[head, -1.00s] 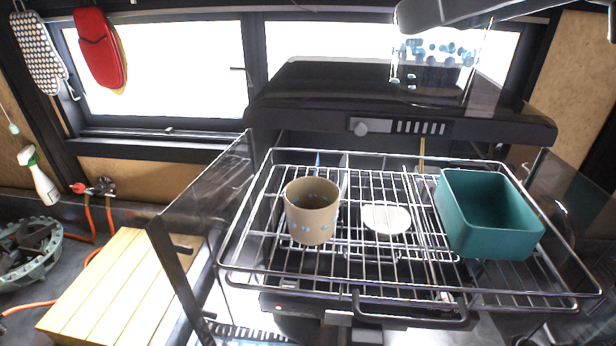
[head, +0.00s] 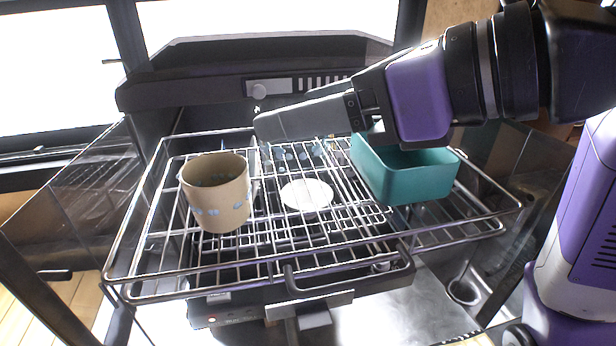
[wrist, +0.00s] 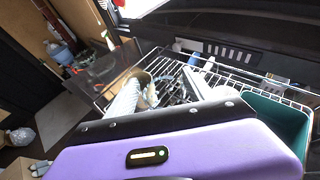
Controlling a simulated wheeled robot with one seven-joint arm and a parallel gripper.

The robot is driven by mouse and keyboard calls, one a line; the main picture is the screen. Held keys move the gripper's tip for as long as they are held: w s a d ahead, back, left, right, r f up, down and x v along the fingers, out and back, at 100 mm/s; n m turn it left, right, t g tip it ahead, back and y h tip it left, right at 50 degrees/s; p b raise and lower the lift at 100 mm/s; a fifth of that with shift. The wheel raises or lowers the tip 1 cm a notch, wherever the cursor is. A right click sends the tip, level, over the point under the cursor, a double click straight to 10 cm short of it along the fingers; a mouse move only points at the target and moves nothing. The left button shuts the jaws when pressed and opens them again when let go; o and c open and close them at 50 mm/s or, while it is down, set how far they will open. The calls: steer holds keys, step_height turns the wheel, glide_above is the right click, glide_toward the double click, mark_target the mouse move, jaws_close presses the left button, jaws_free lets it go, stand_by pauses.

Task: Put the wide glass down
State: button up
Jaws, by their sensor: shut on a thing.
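The wide glass (head: 290,156) is clear with blue dots. In the head view it hangs below my gripper (head: 266,120), between the beige mug and the teal bin, over the back part of the wire rack (head: 270,264). My gripper comes in from the right and is shut on the glass. The glass is see-through, so its outline is faint; I cannot tell whether its base touches the rack. In the wrist view my purple gripper body hides most of the lower part, and the glass is not clear there.
A beige mug (head: 217,194) with blue marks stands on the rack at left. A white dish (head: 307,194) lies at the middle. A teal bin (head: 415,178) stands at right, partly behind my arm. The dark hood (head: 200,80) is behind. Bare rack shows in front.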

mark_target(321, 156)
steer(key=shift+f+b, duration=1.15)
steer(key=shift+f, duration=1.4)
steer(key=shift+f, duration=0.2)
steer(key=o, duration=1.5)
steer(key=shift+r, duration=0.2)
steer(key=b+v, duration=0.2)
steer(key=v, duration=1)
